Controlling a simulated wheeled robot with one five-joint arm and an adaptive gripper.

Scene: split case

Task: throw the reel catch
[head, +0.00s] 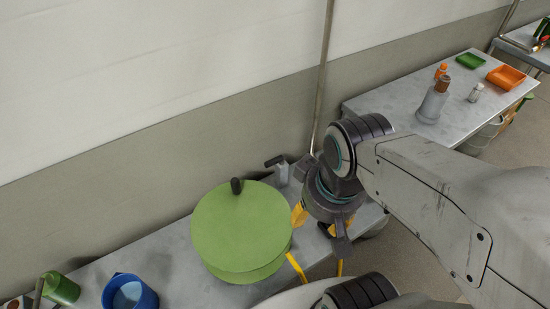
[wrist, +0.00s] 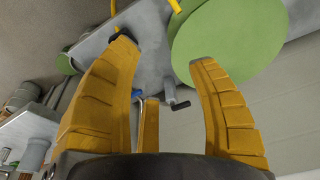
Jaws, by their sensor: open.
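A large green reel (head: 240,228) with a black knob (head: 236,186) stands on the grey bench. Behind it, toward the wall, is a small grey bracket with a black-handled lever, which looks like the reel catch (head: 277,163). In the wrist view the catch (wrist: 177,105) shows between my yellow fingers, its black grip pointing right, and the green reel (wrist: 220,40) lies beyond the right finger. My gripper (wrist: 165,58) is open and empty, with no visible contact with the catch. In the head view my gripper (head: 310,221) hangs just right of the reel, its fingers partly hidden.
Yellow bars (head: 297,267) rise by the bench's front edge near the reel. A second table (head: 395,104) at the right holds bottles and trays. The wall runs close behind the bench.

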